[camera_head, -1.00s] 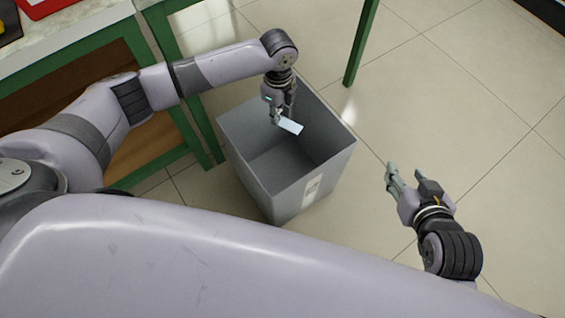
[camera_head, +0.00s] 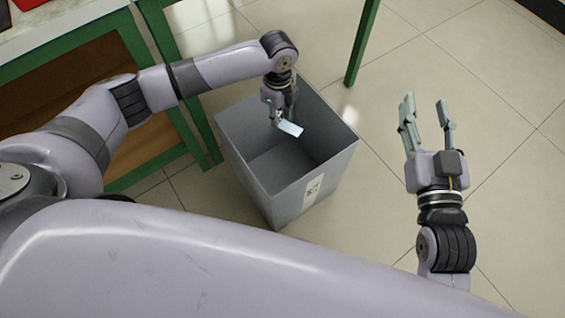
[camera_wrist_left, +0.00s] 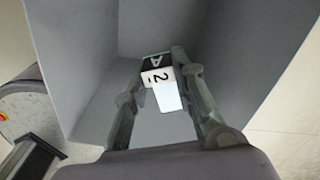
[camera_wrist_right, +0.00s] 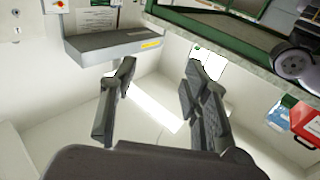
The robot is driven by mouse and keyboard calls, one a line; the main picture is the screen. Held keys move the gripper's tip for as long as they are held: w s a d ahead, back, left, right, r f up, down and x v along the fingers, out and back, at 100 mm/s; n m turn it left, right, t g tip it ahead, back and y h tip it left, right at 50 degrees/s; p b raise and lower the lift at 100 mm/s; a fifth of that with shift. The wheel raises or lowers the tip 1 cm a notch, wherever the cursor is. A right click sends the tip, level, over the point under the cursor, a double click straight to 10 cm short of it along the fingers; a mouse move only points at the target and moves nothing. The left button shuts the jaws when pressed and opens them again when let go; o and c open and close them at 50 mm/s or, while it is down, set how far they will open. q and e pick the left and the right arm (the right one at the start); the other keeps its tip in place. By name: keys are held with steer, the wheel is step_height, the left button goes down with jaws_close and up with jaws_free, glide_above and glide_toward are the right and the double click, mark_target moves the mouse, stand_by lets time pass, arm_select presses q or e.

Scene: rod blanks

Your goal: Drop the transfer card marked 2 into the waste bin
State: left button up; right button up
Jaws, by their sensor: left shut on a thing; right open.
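The transfer card (camera_head: 290,129) is small and pale; in the left wrist view the card (camera_wrist_left: 165,93) shows a "2" and, on a dark part, an "A". My left gripper (camera_head: 276,118) is shut on it and holds it over the open mouth of the grey waste bin (camera_head: 270,213). The bin's walls (camera_wrist_left: 85,70) surround the card in the left wrist view. The bin inside looks empty where I can see it. My right gripper (camera_head: 425,108) is open and empty, to the right of the bin, above the floor.
A green-framed table (camera_head: 110,50) stands at the left, with a red thing (camera_head: 28,4) on it. A green leg (camera_head: 362,45) rises behind the bin. The tiled floor (camera_head: 510,130) at the right is clear. A grey shelf (camera_wrist_right: 115,45) on the wall shows in the right wrist view.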

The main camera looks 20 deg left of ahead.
arm_select(q)
steer(key=shift+f, duration=0.1)
arm_select(e)
steer(key=shift+r+t, duration=0.3)
steer(key=shift+r, duration=0.15)
arm_select(q)
steer(key=o, duration=1)
step_height(320, 180, up, 12)
steer(key=shift+r, duration=0.1)
